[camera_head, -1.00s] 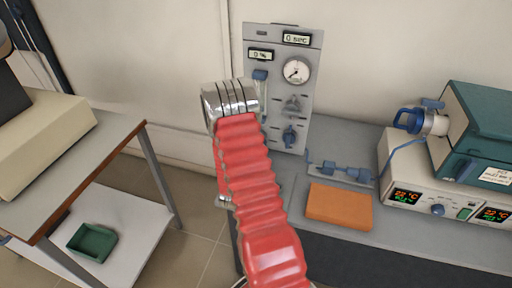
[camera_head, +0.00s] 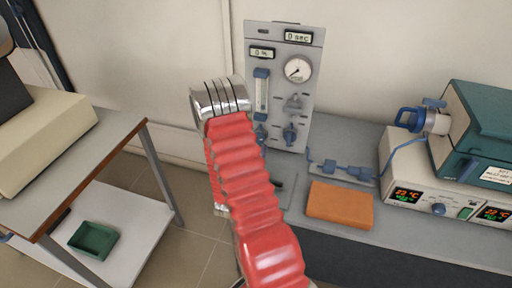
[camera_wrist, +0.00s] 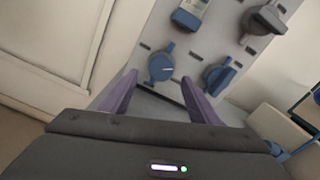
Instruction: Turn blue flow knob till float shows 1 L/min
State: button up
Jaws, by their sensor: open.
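The grey gas panel (camera_head: 309,90) stands against the wall in the head view. Its clear flow tube (camera_head: 261,97) has blue end caps; I cannot make out the float or its reading. The blue flow knob (camera_head: 261,134) is below the tube, partly beside my arm. The fingers are open and appear apart from the knob. My fingers are hidden behind my arm in the head view.
A second blue knob (camera_head: 290,135) is right of the flow knob, close to my right finger in the wrist view (camera_wrist: 218,76). A grey knob (camera_head: 294,103) and a dial gauge (camera_head: 297,69) are above it. An orange block (camera_head: 340,204) lies on the bench.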

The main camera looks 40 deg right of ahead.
jog(key=v, duration=0.9)
jog(key=shift+s+a, duration=0.15)
jog(key=shift+a, duration=0.1)
dwell(1.3)
jog(key=shift+d+r, duration=0.1)
jog(key=shift+r, duration=0.15)
jog(key=s+d+r+m+g+h, duration=0.2)
jog(key=s+r+m+g, duration=0.3)
jog(key=r+m+g, duration=0.4)
jog(key=s+a+r+m+g+y, duration=0.35)
jog(key=s+r+m, duration=0.25)
jog(key=s+m, duration=0.25)
jog(key=a+r+m+t+y, duration=0.3)
jog(key=a+y, duration=0.1)
jog(key=a, duration=0.5)
jog(key=a+r+m+t+y, duration=0.3)
jog(key=a+y, duration=0.2)
jog(key=a, duration=0.4)
jog(key=a+r+m+t+y, duration=0.3)
jog(key=a+m+t+y, duration=0.1)
jog(key=a, duration=0.6)
jog(key=shift+s+r+y, duration=0.25)
jog(key=shift+y, duration=0.5)
